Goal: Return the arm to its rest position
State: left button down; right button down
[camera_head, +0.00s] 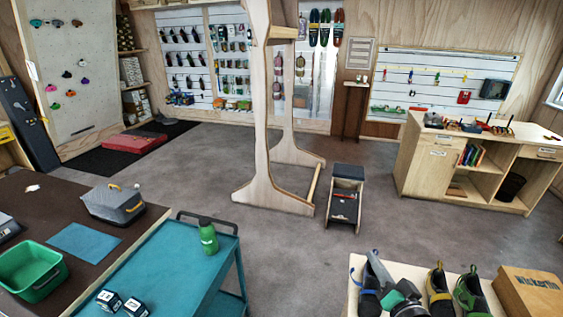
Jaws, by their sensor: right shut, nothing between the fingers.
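My right gripper (376,266) is in the lower right of the head view, over the left part of a light wooden bench top (357,262) that holds climbing shoes. The gripper is shut and empty, its grey fingers pointing away from me. It partly hides a dark shoe with blue trim (367,300); whether it touches that shoe I cannot tell. My left gripper is not in view.
A black-and-yellow shoe (438,289), a black-and-green shoe (470,293) and a cardboard box (540,290) stand right of the gripper. A teal cart (180,262) with a green bottle (208,237) stands left. Open grey floor (290,262) lies between.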

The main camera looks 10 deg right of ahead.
jog(key=s+a+r+n+t+y, duration=0.15)
jog(key=a+r, duration=0.25)
jog(key=r, duration=0.6)
jog(key=s+a+r+n+t+y, duration=0.1)
jog(key=a+r+n+t, duration=0.15)
jog(key=r, duration=0.65)
jog(key=s+a+r+n+t+y, duration=0.1)
jog(key=a+r+t, duration=0.3)
jog(key=r, duration=0.6)
jog(key=s+a+r+n+t, duration=0.2)
jog(key=s+r+n+t, duration=0.15)
jog(key=s+r, duration=0.95)
notch_tip(320, 180, up, 17)
jog(key=p, duration=1.6)
jog(key=shift+w+a+p, duration=0.15)
jog(key=shift+w+p, duration=0.1)
jog(key=shift+p, duration=0.1)
jog(key=shift+w+f+n+y, duration=0.1)
jog(key=shift+f+n+y, duration=0.05)
jog(key=shift+n+y, duration=0.1)
